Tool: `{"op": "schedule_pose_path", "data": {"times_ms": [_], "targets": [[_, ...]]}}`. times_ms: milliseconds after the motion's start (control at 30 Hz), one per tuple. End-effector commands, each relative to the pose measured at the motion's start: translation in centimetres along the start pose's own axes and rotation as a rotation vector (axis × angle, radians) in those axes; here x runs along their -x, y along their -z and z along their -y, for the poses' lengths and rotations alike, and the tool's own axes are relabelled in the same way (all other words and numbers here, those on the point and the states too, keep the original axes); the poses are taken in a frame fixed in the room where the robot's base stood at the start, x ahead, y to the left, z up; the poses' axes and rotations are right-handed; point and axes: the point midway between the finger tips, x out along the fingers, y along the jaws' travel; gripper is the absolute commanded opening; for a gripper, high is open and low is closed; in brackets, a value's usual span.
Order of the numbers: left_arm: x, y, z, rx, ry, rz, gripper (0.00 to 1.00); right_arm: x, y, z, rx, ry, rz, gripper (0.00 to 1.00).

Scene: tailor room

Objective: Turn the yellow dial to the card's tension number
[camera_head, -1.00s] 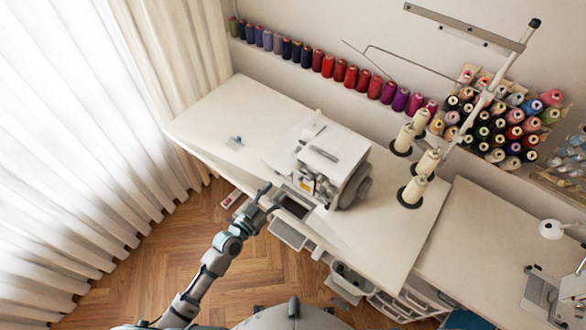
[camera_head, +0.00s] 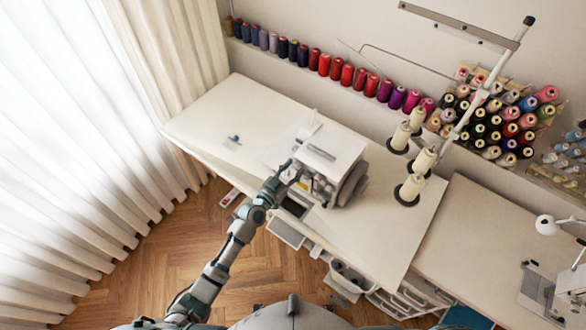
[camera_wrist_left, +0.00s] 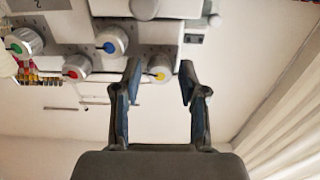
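The yellow dial (camera_wrist_left: 160,71) is a grey knob with a yellow centre on the white overlock machine (camera_head: 338,152). My left gripper (camera_wrist_left: 160,80) is open, with a fingertip to each side of the yellow dial in the left wrist view; I cannot tell whether they touch it. In the head view the left gripper (camera_head: 284,172) is at the machine's front left. A blue dial (camera_wrist_left: 110,43), a red dial (camera_wrist_left: 76,67) and a green dial (camera_wrist_left: 22,42) are beside it. A grey label (camera_wrist_left: 38,5) with a mark like a 2 is cut off at the top. My right gripper is out of view.
The machine stands on a white table (camera_head: 207,108), bare at left except for a small item (camera_head: 234,140). Cream thread cones (camera_head: 411,189) stand to its right under a thread stand. Curtains (camera_head: 80,150) hang at left.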

Motion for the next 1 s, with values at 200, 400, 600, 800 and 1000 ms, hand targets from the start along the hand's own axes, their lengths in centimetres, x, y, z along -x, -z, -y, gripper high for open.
{"op": "schedule_pose_path", "data": {"times_ms": [200,400,600,800,1000], "targets": [[0.02,-0.01,0.02,0.0,0.0,0.0,0.0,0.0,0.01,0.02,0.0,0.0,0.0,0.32],[0.03,-0.01,0.04,0.013,0.001,0.0,0.0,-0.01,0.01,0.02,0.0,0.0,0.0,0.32],[0.03,-0.01,0.05,0.083,0.0,0.0,0.0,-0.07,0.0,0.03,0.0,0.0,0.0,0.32],[0.02,0.0,0.08,0.223,0.0,-0.001,0.0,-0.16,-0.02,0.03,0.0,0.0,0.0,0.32],[0.01,0.01,0.12,0.397,0.001,-0.001,0.0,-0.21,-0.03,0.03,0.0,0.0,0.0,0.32]]}}
